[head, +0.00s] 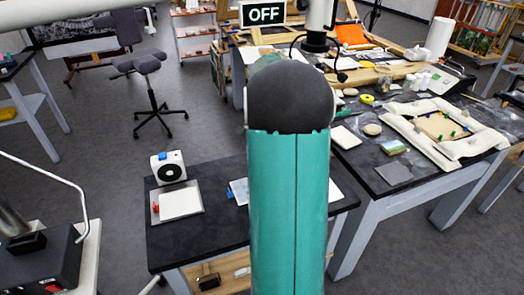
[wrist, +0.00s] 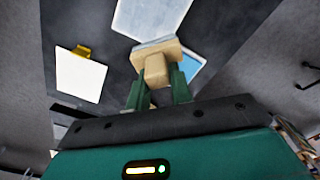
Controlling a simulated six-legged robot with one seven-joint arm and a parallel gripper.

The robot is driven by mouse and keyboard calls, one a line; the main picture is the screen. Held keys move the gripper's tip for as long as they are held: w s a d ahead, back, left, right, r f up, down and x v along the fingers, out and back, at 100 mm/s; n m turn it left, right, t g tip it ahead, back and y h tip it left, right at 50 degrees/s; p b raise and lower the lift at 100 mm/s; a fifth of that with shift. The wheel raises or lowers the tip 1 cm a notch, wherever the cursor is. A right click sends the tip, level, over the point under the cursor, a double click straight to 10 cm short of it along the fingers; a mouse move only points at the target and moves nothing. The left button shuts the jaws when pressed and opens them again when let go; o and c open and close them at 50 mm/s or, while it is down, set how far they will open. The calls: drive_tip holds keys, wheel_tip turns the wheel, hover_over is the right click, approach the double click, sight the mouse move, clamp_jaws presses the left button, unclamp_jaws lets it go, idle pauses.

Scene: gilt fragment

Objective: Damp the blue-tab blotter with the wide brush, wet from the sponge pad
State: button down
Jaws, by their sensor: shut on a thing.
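My gripper (wrist: 156,88) is shut on the wooden handle of the wide brush (wrist: 157,66) in the wrist view. The brush's pale grey bristle edge points toward a pale sheet (wrist: 150,16) at the top; I cannot tell whether they touch. A blue, white-edged thing (wrist: 192,67) is partly hidden behind the brush; I cannot tell whether it is the sponge pad. A white blotter with a yellow tab (wrist: 80,75) lies to the left. In the head view, a pale sheet with a blue tab (head: 238,190) is mostly hidden by my teal arm. My gripper is hidden there too.
On the low dark table (head: 215,245), a white sheet with a red tab (head: 180,204) lies at the left, below a white device with a black disc (head: 169,167). A cluttered workbench (head: 365,180) stands at the right. An OFF sign (head: 263,13) shows at the top.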

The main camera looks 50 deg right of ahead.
drive_tip(key=shift+r, duration=1.5)
drive_tip(key=shift+s, duration=0.1)
